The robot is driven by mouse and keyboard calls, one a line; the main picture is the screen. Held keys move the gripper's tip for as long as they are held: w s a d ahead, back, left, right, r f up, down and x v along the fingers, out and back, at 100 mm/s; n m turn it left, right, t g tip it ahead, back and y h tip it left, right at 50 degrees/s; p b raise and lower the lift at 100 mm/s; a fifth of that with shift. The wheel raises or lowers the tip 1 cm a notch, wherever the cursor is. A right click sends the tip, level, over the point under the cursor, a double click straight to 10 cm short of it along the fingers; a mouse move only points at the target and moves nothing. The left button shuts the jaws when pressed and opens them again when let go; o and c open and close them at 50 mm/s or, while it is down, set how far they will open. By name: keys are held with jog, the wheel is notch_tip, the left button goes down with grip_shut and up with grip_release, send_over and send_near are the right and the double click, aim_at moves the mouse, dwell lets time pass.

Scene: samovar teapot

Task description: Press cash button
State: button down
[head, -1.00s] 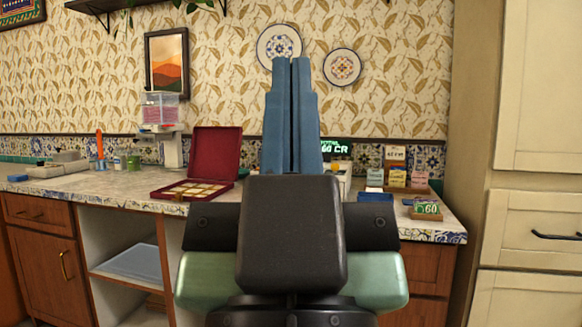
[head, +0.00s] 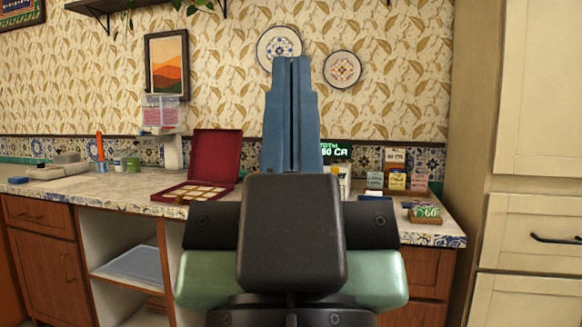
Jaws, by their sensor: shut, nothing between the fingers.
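My gripper (head: 291,62) fills the middle of the head view, its blue fingers pointing up and pressed together with nothing between them. Behind it on the counter stands a cash register (head: 344,180), mostly hidden by my gripper. Its green lit display (head: 336,151) shows to the right of the fingers, with "CR" or similar text partly readable. The cash button cannot be seen; the register's keys are hidden behind my gripper.
The counter (head: 120,190) holds an open red box (head: 215,160) to the left and a card rack (head: 397,182) to the right. A small "60" sign (head: 426,212) stands near the right end. A tall cream cabinet (head: 530,150) stands at the right.

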notch_tip(320, 180, up, 35)
jog(key=p, duration=3.4)
jog(key=shift+r, duration=0.1)
